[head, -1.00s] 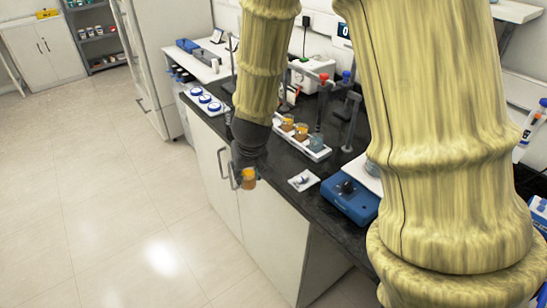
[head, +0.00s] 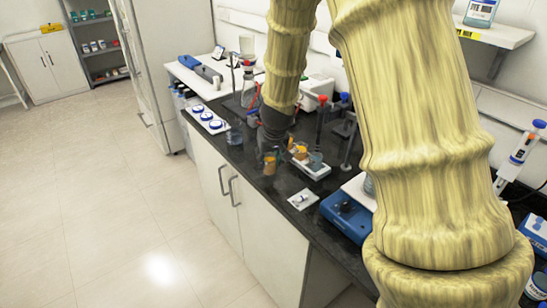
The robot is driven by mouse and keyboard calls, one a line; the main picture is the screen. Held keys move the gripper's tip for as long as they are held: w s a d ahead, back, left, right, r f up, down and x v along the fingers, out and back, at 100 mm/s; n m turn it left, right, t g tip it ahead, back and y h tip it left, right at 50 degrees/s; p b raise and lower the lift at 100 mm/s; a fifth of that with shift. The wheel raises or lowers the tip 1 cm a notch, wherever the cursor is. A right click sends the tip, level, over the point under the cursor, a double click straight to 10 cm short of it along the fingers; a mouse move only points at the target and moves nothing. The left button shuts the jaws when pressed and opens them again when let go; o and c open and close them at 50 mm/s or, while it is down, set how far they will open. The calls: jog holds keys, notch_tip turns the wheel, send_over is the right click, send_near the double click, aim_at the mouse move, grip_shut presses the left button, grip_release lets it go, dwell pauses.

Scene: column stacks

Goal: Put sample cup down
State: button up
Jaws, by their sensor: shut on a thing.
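My gripper (head: 269,153) is shut on the sample cup (head: 269,167), a small cup with orange-brown contents and a yellow-orange upper part. The cup is upright over the black bench top (head: 262,188), near its front edge. I cannot tell whether its base touches the bench. The cup is to the left of the white tray (head: 318,172). In the tray, an orange cup (head: 300,150) and a grey-blue cup (head: 315,160) stand, partly hidden by my arm and gripper.
A blue device (head: 346,215) stands to the right. A white rack with blue-topped items (head: 208,118) and a clear beaker (head: 234,135) are to the left. Stands with clamps rise behind the tray.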

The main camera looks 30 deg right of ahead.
aim_at(273, 161)
jog(key=shift+w+d+f+p, duration=0.1)
jog(key=shift+w+d+p, duration=0.1)
jog(key=shift+w+d, duration=0.4)
jog(key=shift+w+d+p, duration=0.15)
jog(key=shift+w+d, duration=0.2)
jog(key=shift+d, duration=0.3)
jog(key=shift+w+d+f, duration=0.1)
jog(key=shift+d+f, duration=0.05)
jog(key=shift+f+p, duration=0.4)
jog(key=shift+f, duration=1.25)
jog(key=shift+f, duration=0.15)
jog(key=o, duration=1)
jog(key=shift+r, duration=0.5)
jog(key=b+v, duration=0.1)
jog(key=v, duration=1)
jog(key=shift+s+r, duration=0.1)
jog(key=shift+s, duration=0.15)
